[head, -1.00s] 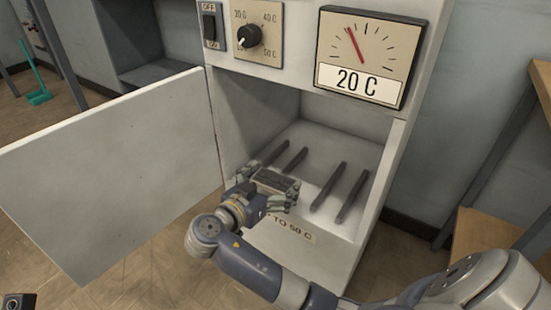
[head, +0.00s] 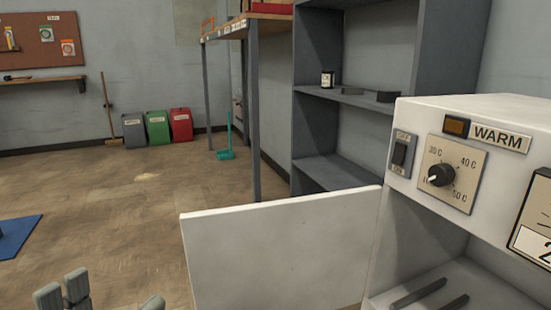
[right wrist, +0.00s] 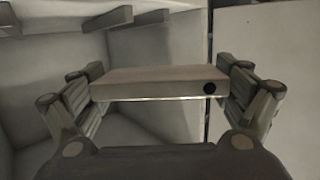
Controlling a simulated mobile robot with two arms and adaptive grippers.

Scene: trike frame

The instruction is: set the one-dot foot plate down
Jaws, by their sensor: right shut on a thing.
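The one-dot foot plate (right wrist: 150,86) is a flat grey-brown block with one dark dot near the right end of its front face. It shows in the right wrist view between the fingers of my right gripper (right wrist: 160,74), which is shut on it. Pale cabinet walls and dark bars (right wrist: 105,22) show behind the plate. I cannot tell whether it touches a bar. The head view does not show my right gripper or the plate. My left gripper (head: 112,298) shows only its fingers at the bottom left of the head view, apart and with nothing visible between them.
The white warming cabinet (head: 412,232) stands at the right, with a dial, a switch and bars (head: 418,291) inside. Its door (head: 275,255) is swung open to the left. A grey shelf unit (head: 355,145) stands behind. The floor (head: 110,215) at the left is mostly clear.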

